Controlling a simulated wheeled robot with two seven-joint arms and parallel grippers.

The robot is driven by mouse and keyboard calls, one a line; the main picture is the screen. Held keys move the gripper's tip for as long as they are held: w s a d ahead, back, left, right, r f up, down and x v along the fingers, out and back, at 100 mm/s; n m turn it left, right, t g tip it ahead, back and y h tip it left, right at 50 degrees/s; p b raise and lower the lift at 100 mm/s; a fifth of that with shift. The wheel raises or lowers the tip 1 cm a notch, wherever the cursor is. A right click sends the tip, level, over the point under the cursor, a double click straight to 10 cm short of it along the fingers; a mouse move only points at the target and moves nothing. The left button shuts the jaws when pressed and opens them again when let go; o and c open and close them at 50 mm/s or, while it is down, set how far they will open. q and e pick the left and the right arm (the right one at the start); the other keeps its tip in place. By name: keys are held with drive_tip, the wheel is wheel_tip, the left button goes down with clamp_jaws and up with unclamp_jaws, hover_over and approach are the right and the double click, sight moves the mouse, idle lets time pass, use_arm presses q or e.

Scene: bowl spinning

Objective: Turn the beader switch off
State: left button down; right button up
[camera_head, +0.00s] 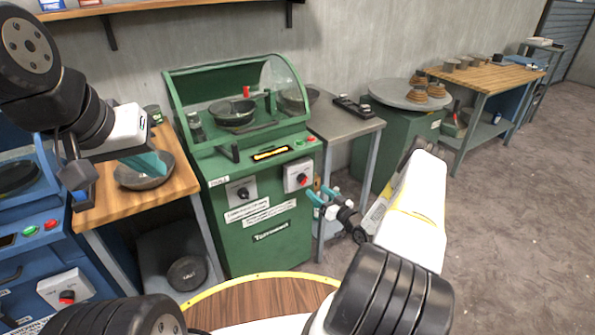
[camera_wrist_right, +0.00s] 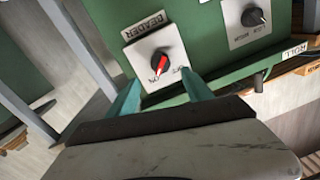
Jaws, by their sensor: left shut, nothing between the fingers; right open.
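The beader switch is a red-marked knob (camera_head: 302,178) on a white plate at the upper right of the green machine's front (camera_head: 262,222). In the right wrist view the knob (camera_wrist_right: 160,62) sits under the BEADER label, and its red mark appears to point toward the ON lettering. My right gripper (camera_head: 323,196) is open and empty, in front of the machine and a little right of and below the switch. In the right wrist view its teal fingertips (camera_wrist_right: 161,92) are spread on either side below the knob, apart from it. My left gripper (camera_head: 150,163) is shut and empty, over the wooden table at left.
A second dial (camera_head: 240,193) is on the machine's front, left of the switch. A dark bowl (camera_head: 233,112) sits inside the machine. Another bowl (camera_head: 146,174) is on the wooden table near my left gripper. A grey side table (camera_head: 345,122) stands right of the machine.

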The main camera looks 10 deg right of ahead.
sight(303, 179)
drive_tip(key=x, duration=0.7)
drive_tip(key=shift+w+a, duration=0.15)
drive_tip(key=shift+w, duration=0.15)
drive_tip(key=shift+c, duration=0.2)
clamp_jaws()
